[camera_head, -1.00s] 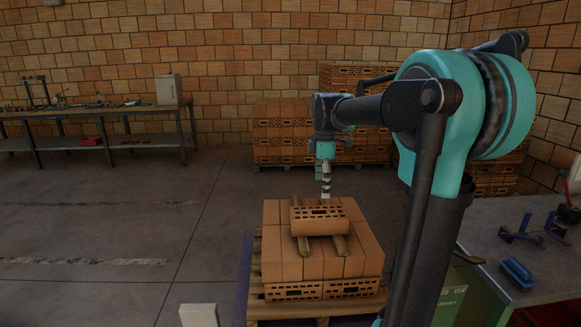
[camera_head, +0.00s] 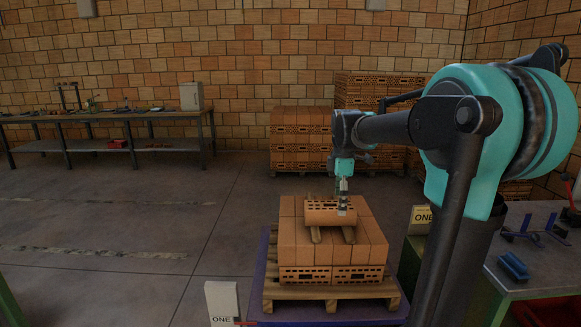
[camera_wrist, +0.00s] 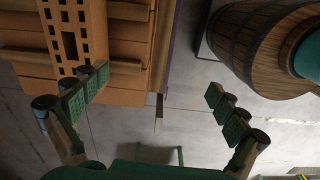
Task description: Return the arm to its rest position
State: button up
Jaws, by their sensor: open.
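My arm, teal and black, reaches from the right in the head view. My gripper (camera_head: 343,200) hangs at its end, by the right end of a single hollow orange brick (camera_head: 322,212). In the wrist view my gripper (camera_wrist: 157,98) shows two green-padded fingers wide apart with nothing between them. The brick (camera_wrist: 68,30) shows beyond the left finger, outside the jaws. It lies across two wooden strips (camera_head: 348,235) on top of a brick stack (camera_head: 300,255). Whether a finger touches the brick is not clear.
The stack stands on a wooden pallet (camera_head: 330,292). White signs reading ONE (camera_head: 222,303) stand near it. A grey table (camera_head: 540,268) with blue tools is at right. A wooden barrel-like form (camera_wrist: 262,45) fills the wrist view's upper right. Open floor (camera_head: 130,225) lies at left.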

jog(key=s+d+f+m+t, duration=0.2)
jog(key=s+f+m, duration=0.6)
jog(key=s+f, duration=0.2)
jog(key=s+d+f+m+t, duration=0.1)
jog(key=s+f+m, duration=0.7)
jog(key=s+f, duration=0.2)
jog(key=shift+s+d+f+t, duration=0.2)
jog(key=shift+d+f+t, duration=0.15)
jog(key=shift+t, duration=0.05)
